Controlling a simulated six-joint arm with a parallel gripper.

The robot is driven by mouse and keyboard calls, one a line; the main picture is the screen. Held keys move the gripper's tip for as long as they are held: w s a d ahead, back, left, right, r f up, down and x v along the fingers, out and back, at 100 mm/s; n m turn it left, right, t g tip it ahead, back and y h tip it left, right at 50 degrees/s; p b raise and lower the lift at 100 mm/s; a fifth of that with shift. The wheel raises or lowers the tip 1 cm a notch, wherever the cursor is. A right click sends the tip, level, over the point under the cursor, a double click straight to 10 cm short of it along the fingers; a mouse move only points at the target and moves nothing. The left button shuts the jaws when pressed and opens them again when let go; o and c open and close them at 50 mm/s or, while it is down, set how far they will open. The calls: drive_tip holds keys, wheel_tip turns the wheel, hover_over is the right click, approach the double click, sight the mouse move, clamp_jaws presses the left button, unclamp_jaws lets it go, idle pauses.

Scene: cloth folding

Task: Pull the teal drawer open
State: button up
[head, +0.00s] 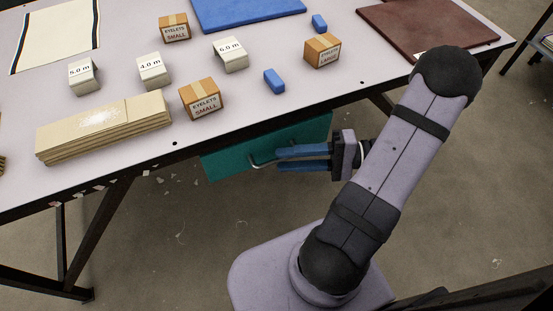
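The teal drawer (224,163) hangs under the front edge of the table, its front face partly showing below the tabletop. The tips are at or very near the right part of the handle. I cannot tell whether they touch it. The tabletop hides the drawer's upper part and inside.
The pale table (120,180) carries a stack of folded cloth (105,127), several small boxes, labelled white blocks, blue blocks, a blue cloth (245,12) and a brown cloth (425,25). Dark table legs (95,235) stand at left. The floor before the drawer is clear.

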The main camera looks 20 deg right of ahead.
sight(277, 160)
drive_tip(key=shift+x, duration=1.65)
drive_tip(key=shift+c, duration=0.7)
clamp_jaws()
drive_tip(key=shift+s, duration=0.1)
drive_tip(key=s+p, duration=0.1)
drive_tip(key=s, duration=0.7)
drive_tip(key=shift+s+p, duration=0.2)
drive_tip(key=shift+p, duration=0.1)
drive_tip(key=shift+o, duration=0.7)
unclamp_jaws()
